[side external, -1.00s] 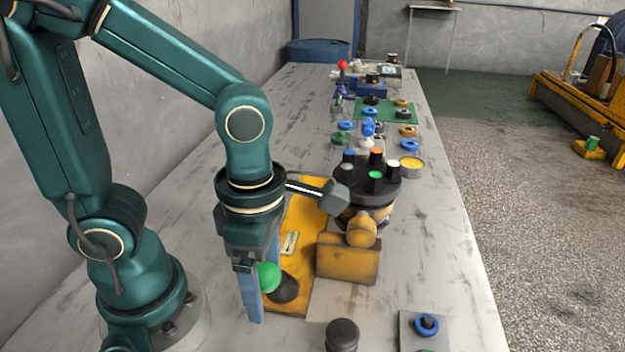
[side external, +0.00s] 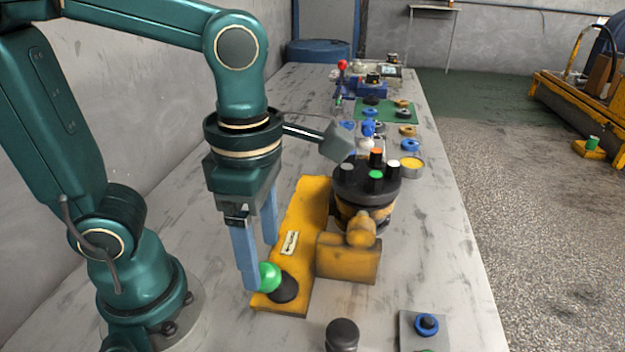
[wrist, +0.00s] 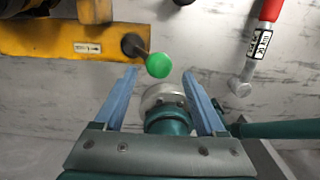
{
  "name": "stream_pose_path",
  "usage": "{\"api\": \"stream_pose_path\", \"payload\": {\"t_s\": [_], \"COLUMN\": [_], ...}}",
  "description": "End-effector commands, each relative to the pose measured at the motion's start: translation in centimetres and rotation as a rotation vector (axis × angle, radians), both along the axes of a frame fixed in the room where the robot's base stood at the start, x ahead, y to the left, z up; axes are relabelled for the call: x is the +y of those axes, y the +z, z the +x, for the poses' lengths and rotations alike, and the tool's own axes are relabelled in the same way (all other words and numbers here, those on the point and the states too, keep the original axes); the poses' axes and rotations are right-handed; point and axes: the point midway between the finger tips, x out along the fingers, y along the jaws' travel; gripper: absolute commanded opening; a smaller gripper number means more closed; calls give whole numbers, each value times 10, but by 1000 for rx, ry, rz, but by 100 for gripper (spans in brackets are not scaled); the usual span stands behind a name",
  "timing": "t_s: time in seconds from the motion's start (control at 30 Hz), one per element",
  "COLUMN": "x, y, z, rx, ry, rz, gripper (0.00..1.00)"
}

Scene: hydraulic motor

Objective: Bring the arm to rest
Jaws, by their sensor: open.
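My gripper (side external: 262,266) is open, with its two blue fingers pointing down and apart, and nothing shows between them. In the side view it hangs by the green knob (side external: 269,277) at the near end of the yellow base plate (side external: 306,235), with one finger overlapping the knob in the picture. In the wrist view the green knob (wrist: 158,65) lies just ahead of the fingertips, on a dark stem from the yellow plate (wrist: 45,40). The hydraulic motor (side external: 366,190), with a black top and several coloured caps, stands right of my gripper.
A dark knob (side external: 341,335) and a plate with a blue ring (side external: 427,324) are at the table's near edge. Several rings and fittings lie farther back around the green mat (side external: 390,110). A red-handled tool (wrist: 262,35) shows in the wrist view. The table's left side is largely clear.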

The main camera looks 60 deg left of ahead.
Motion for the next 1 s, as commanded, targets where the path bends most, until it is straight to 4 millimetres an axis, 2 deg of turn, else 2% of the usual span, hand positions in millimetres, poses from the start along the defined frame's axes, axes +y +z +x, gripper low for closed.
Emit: {"api": "stream_pose_path", "payload": {"t_s": [0.37,0.57,0.77,1.0], "x": [1,15,29,41], "y": [3,13,17,18], "z": [1,3,6,9], "rx": [-3,-92,-211,-314], "ry": [6,44,-317,-846], "rz": [-1,-24,2,116], "gripper": [72,72,72,72]}}
